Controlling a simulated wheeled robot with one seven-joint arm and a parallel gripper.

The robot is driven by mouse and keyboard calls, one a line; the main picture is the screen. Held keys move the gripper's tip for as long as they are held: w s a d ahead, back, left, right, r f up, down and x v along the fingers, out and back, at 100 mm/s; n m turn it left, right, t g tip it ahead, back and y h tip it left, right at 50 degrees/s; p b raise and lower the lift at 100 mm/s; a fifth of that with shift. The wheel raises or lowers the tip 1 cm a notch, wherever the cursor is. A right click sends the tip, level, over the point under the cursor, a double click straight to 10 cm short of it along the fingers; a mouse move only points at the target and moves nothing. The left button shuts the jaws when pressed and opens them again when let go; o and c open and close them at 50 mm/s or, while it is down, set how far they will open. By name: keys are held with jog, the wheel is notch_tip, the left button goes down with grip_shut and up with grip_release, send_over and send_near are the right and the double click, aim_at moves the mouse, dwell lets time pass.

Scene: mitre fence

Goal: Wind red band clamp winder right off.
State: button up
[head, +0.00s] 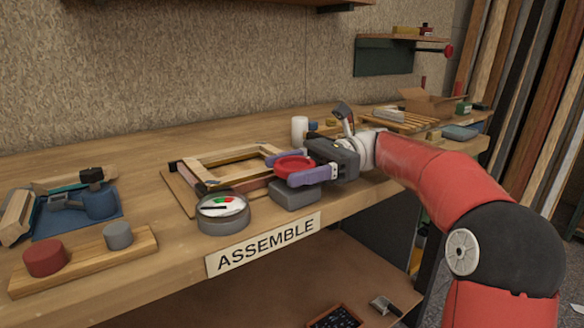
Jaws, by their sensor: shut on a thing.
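The red band clamp winder (294,166) is a round red disc above a grey block (295,195) near the bench's front edge. My gripper (298,168) reaches in from the right, its two purple fingers on either side of the winder, shut on it. A wooden frame (215,158) with dark corner pieces lies on a thin board just left of the winder. The underside of the winder and its join to the block are hidden by the near finger.
A round gauge (222,212) with a white face stands left of the block, close to the front edge. An ASSEMBLE label (264,244) is on that edge. A white cylinder (299,129) stands behind my gripper. A blue mat with tools (80,210) and a wooden strip with two knobs (85,262) lie left.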

jog(key=shift+n+g+h, duration=1)
jog(key=shift+n+g, duration=0.1)
jog(key=shift+g, duration=0.3)
jog(key=shift+s+n+g+h, duration=0.1)
jog(key=shift+n+g+h, duration=0.2)
jog(key=o, duration=1)
jog(key=shift+r, duration=0.1)
